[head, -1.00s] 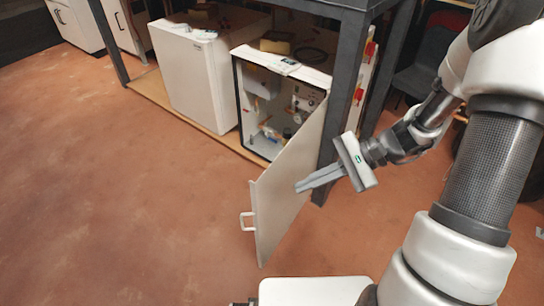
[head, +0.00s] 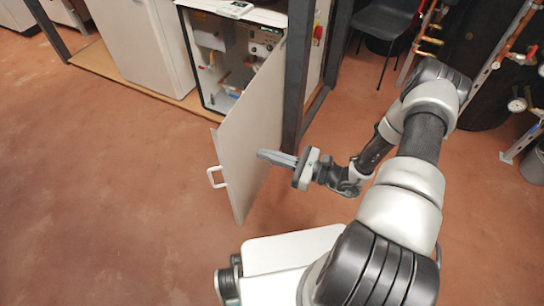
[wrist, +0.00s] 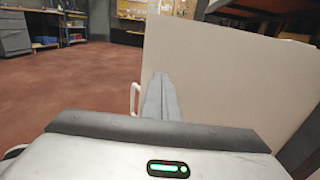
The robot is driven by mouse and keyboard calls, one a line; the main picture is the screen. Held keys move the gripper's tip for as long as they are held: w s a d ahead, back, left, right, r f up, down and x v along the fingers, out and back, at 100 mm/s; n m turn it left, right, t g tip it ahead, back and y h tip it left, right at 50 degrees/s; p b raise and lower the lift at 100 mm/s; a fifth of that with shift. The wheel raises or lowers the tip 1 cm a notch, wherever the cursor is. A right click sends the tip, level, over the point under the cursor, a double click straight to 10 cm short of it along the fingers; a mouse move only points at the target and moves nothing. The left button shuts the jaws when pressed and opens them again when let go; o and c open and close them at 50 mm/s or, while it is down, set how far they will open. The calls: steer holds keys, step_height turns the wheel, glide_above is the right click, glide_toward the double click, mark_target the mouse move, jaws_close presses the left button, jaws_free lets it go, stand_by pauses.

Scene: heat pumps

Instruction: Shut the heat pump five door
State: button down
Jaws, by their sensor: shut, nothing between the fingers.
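The heat pump door (head: 250,135) is a plain light panel, swung wide open from its cabinet. Its white handle (head: 216,177) is on the left edge, nearest me. The open cabinet (head: 226,62) shows pipes and fittings inside. My gripper (head: 262,155) is shut and empty, on the right side of the door, its fingertips at or very near the panel; I cannot tell if they touch. In the wrist view the door (wrist: 225,75) fills the middle and right ahead of the shut fingers (wrist: 160,80), with the handle (wrist: 135,98) just left of them.
A dark frame post (head: 297,80) stands beside the door's hinge side. A closed white cabinet (head: 140,45) is left of the open one. A black chair (head: 385,22) and pipework (head: 425,40) are at the back right. The floor left of the door is clear.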

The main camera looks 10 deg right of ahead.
mark_target(228, 143)
steer(key=b+x, duration=0.1)
steer(key=x, duration=0.8)
steer(key=shift+w+a, duration=0.1)
steer(key=shift+a, duration=0.25)
steer(key=shift+a, duration=0.1)
